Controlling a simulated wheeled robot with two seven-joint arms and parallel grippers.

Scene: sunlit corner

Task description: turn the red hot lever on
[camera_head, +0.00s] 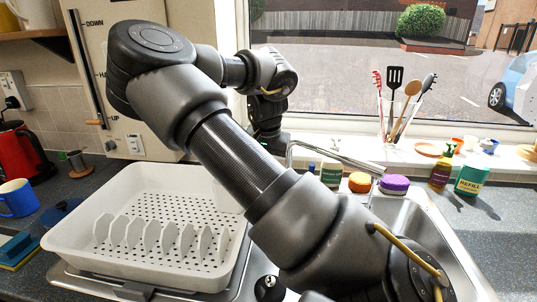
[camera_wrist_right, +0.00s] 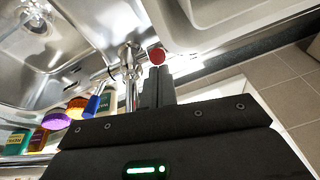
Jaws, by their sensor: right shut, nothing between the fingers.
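The red hot lever's round red end (camera_wrist_right: 157,56) shows in the right wrist view, just beyond the fingertips of my right gripper (camera_wrist_right: 159,74). The fingers are shut with nothing between them. They look very near or touching the red end; I cannot tell which. The chrome tap (camera_wrist_right: 129,68) stands just left of the fingers there. In the head view its spout (camera_head: 335,157) reaches over the sink, while my right arm hides the tap's base and the red lever. My right gripper's tips are also hidden there. My left gripper is not in view.
A white dish rack (camera_head: 70,226) stands left of the sink (camera_head: 408,222). A green-labelled bottle (camera_head: 331,174), orange (camera_head: 359,182) and purple-topped (camera_head: 394,184) items stand behind the spout. Utensils (camera_head: 399,105) stand by the window. A blue mug (camera_head: 17,198) is far left.

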